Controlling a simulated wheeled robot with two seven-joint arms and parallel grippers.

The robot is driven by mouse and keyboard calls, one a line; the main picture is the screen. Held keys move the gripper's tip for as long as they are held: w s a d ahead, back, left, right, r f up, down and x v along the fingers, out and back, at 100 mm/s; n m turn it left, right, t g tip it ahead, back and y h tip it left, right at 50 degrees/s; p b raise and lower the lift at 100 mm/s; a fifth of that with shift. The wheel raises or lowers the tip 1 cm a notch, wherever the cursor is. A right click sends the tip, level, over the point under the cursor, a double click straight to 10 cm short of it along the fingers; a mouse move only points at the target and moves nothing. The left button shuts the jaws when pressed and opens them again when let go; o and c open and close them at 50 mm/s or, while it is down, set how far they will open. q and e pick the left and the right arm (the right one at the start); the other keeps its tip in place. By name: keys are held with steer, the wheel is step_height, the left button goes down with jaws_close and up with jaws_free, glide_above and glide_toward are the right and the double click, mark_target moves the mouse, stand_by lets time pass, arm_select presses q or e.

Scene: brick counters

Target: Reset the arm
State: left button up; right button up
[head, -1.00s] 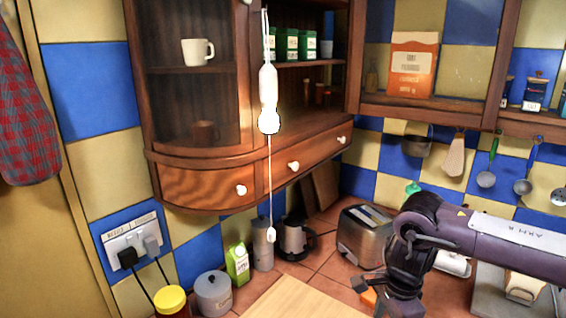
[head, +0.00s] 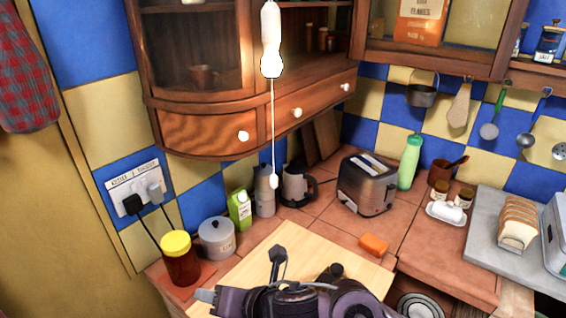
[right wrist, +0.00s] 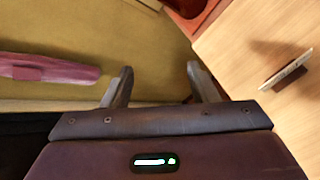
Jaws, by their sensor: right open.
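My right arm (head: 300,302) is folded low at the bottom edge of the head view, in front of the wooden board (head: 335,256). In the right wrist view my right gripper (right wrist: 160,84) is open, its two fingers spread apart with nothing between them. Yellowish floor or wall surface lies behind the fingers. My left gripper is in neither view.
The board carries a small thin object (right wrist: 287,70) in the wrist view. A yellow-lidded jar (head: 181,262), grey pot (head: 216,238), green carton (head: 239,210), toaster (head: 367,184) and orange sponge (head: 373,244) stand around the board. A white cord pull (head: 271,45) hangs in front of the cabinet.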

steer(key=w+d+f+m+t+h, duration=0.15)
steer(key=d+m+h, duration=0.35)
steer(key=d+m, duration=1.05)
steer(key=s+d+f+m+g+h, duration=0.2)
steer(key=s+d+f+m, duration=0.2)
steer(key=s+d+m, duration=0.45)
steer(key=s+d+f+m+g+h, duration=0.25)
steer(key=d+f+m, duration=0.3)
steer(key=m, duration=0.55)
steer(key=s+d+f+g+b, duration=0.1)
steer(key=s+f+b, duration=0.15)
steer(key=f, duration=2.85)
steer(key=s+d+f, duration=0.2)
steer(key=s+f, duration=0.8)
steer(key=s+d+f+g+b, duration=0.1)
steer(key=s+d+f, duration=0.1)
steer(key=s+f, duration=0.8)
steer(key=shift+s+f, duration=0.2)
